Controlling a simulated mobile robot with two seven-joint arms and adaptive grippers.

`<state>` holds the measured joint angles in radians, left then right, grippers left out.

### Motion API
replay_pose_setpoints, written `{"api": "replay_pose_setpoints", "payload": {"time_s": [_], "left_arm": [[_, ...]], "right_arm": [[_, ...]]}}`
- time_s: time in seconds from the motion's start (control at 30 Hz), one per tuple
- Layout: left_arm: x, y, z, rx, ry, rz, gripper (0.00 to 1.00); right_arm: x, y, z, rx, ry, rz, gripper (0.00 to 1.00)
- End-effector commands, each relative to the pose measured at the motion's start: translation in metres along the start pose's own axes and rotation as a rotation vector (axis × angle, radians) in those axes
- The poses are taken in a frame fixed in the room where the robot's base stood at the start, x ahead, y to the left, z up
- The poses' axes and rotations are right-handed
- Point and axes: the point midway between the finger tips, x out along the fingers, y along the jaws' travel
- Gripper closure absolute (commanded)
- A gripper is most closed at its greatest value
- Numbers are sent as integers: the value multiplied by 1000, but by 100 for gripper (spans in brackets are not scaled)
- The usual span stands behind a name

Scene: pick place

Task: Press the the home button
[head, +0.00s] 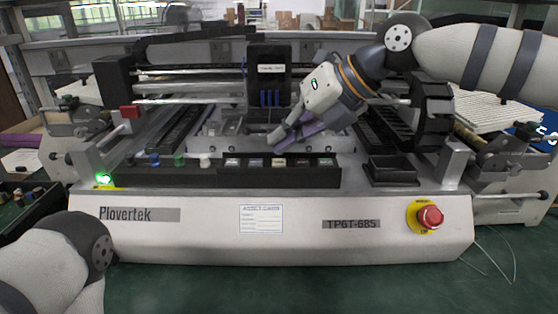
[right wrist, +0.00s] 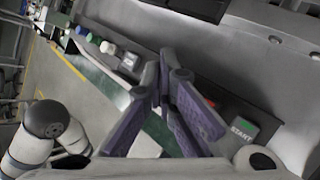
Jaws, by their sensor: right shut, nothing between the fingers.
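A row of small square push buttons (head: 279,162) sits on the dark front strip of the machine (head: 360,240). The labels are too small to read in the head view, so I cannot tell which is the home button. In the right wrist view a green button marked START (right wrist: 243,128), a red button (right wrist: 210,103) and a pale button (right wrist: 130,61) show; those between are hidden by my fingers. My right gripper (head: 275,143) is shut and empty, its purple fingers (right wrist: 163,80) angled down just above and behind the middle of the row. Contact with a button cannot be seen.
Blue, green and white round knobs (head: 180,160) stand left of the buttons. A red emergency stop (head: 430,217) is at the front right. A black head block (head: 269,75) stands behind my gripper. My left forearm is at the lower left.

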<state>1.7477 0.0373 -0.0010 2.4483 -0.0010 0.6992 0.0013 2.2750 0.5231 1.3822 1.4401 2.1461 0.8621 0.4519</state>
Motion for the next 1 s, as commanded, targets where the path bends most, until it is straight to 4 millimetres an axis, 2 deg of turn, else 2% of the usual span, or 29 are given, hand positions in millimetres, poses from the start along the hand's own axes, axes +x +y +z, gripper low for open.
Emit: {"api": "replay_pose_setpoints", "payload": {"time_s": [1.0], "left_arm": [[-3, 0, -1, 0, 8, 0, 60]], "right_arm": [[6, -5, -4, 0, 0, 0, 100]]}}
